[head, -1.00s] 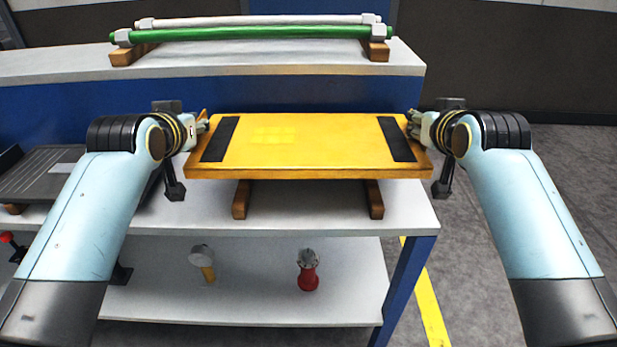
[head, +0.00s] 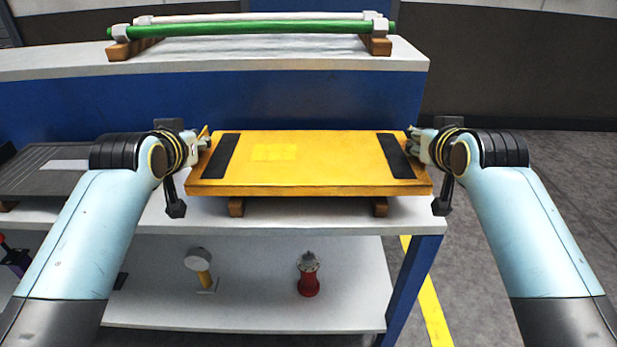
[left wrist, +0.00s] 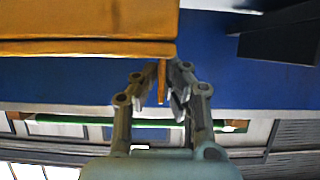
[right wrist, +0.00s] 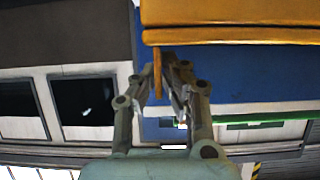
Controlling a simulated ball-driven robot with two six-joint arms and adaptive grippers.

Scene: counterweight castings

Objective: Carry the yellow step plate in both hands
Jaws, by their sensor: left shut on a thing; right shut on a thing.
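The yellow step plate (head: 300,163), with a black strip near each end, is level between my two grippers. My left gripper (head: 205,140) is shut on the tab at its left end. My right gripper (head: 414,140) is shut on the tab at its right end. The plate's edge shows in the left wrist view (left wrist: 90,25) and the right wrist view (right wrist: 230,20), with a thin tab between the fingers in each. Two wooden blocks (head: 237,207) (head: 380,207) show just under its front edge; whether it touches them I cannot tell.
The white worktop (head: 310,220) lies under the plate. A higher shelf behind holds a green bar (head: 250,29) and a white bar on wooden blocks. A grey ribbed plate (head: 40,170) lies at left. The lower shelf holds a mallet (head: 200,265) and a red item (head: 307,275).

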